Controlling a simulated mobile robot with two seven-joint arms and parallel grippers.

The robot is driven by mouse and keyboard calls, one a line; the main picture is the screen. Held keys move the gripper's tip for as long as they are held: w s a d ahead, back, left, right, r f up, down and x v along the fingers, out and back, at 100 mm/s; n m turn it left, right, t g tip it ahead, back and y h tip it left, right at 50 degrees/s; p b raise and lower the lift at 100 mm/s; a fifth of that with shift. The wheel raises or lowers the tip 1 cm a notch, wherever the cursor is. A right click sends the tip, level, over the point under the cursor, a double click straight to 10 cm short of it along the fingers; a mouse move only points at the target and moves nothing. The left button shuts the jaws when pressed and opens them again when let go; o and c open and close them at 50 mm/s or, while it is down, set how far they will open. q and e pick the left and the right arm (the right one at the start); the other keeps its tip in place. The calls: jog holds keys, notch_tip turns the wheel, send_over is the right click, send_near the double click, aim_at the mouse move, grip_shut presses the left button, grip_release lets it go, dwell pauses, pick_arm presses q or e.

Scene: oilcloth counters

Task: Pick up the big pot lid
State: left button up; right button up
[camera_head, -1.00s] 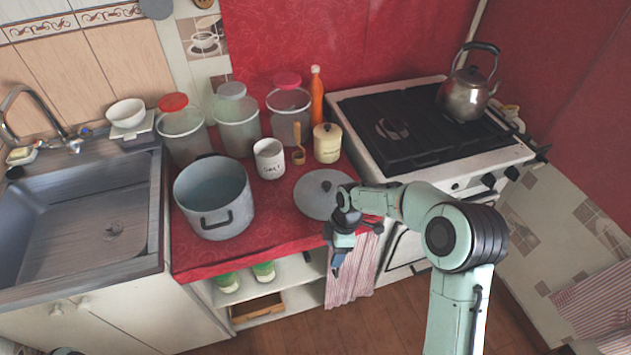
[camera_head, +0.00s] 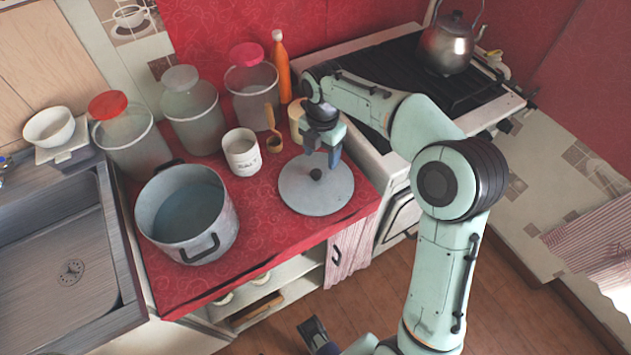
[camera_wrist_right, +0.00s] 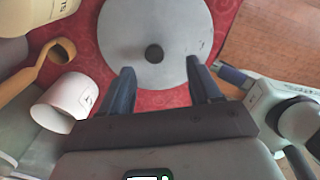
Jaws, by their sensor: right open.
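The big pot lid (camera_head: 316,198) is a flat grey disc with a dark round knob, lying on the red oilcloth counter. My right gripper (camera_head: 322,158) is above the lid's far part, pointing down, open and empty. In the right wrist view the lid (camera_wrist_right: 150,25) lies beyond the open fingertips (camera_wrist_right: 160,68), with its knob (camera_wrist_right: 154,53) roughly centred between them. The gripper does not touch the knob. A second gripper, likely my left (camera_head: 316,332), shows at the bottom edge over the floor; its jaw state is unclear.
A big grey pot (camera_head: 188,215) stands left of the lid. A white mug (camera_head: 241,155), a wooden spoon (camera_head: 272,125) and a cream canister (camera_head: 297,118) stand close behind the lid. Several lidded jars and an orange bottle (camera_head: 281,70) line the back. The stove (camera_head: 385,85) is at right.

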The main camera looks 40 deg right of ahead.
aim_at(316, 173)
jog(key=f, duration=0.4)
jog(key=a+f+b, duration=0.1)
jog(key=f, duration=0.1)
jog(key=shift+w+f, duration=0.35)
jog(key=shift+f, duration=0.05)
grip_shut()
